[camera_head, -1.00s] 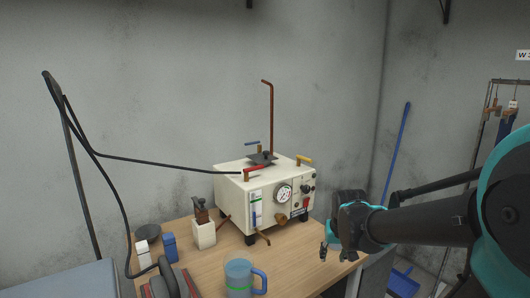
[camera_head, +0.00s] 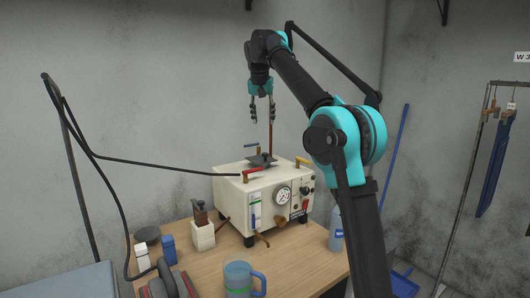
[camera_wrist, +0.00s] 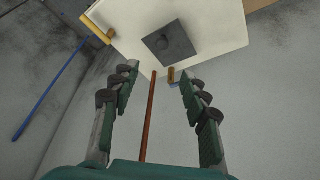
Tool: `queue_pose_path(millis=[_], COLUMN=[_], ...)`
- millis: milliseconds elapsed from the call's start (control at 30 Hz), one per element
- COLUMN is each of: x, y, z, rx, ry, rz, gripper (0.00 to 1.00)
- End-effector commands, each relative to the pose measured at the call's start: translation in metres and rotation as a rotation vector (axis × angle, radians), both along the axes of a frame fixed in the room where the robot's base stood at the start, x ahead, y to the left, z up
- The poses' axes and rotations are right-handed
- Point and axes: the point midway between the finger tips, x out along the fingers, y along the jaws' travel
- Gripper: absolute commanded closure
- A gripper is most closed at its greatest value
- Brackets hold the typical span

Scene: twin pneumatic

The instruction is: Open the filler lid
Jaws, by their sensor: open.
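The cream machine (camera_head: 228,182) stands on the wooden table (camera_head: 285,262). The filler lid appears to be the dark grey square plate with a round knob (camera_head: 262,161) on its top; the plate lies flat, and it also shows in the wrist view (camera_wrist: 178,52). My gripper (camera_head: 262,118) points down above the machine, open and empty, well clear of the lid. In the wrist view my gripper (camera_wrist: 160,80) has its fingers spread, with the lid beyond the fingertips.
A thin copper-brown pipe (camera_head: 271,140) rises close beside my fingers; in the wrist view it (camera_wrist: 151,115) shows between them. Red (camera_head: 252,171), blue (camera_head: 251,147) and yellow (camera_head: 304,160) handles surround the lid. A black hose (camera_head: 160,163) reaches the machine's left side. A bottle (camera_head: 336,232) stands right.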

Motion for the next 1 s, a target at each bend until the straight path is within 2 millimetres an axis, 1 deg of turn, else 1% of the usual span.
queue_pose_path(millis=[33,133,267,367,800,1000], x=[0.0,0.001,0.005,0.01,0.043,0.057], y=[0.004,0.006,0.006,0.005,0.0,-0.001], z=[0.004,0.005,-0.005,-0.019,-0.1,-0.131], rx=[-0.001,0.0,0.0,0.0,0.0,0.0], ry=[-0.001,-0.002,-0.002,-0.002,-0.002,-0.002], rz=[0.0,-0.004,-0.004,-0.004,-0.004,-0.003], gripper=[0.55,0.55,0.55,0.55,0.55,0.55])
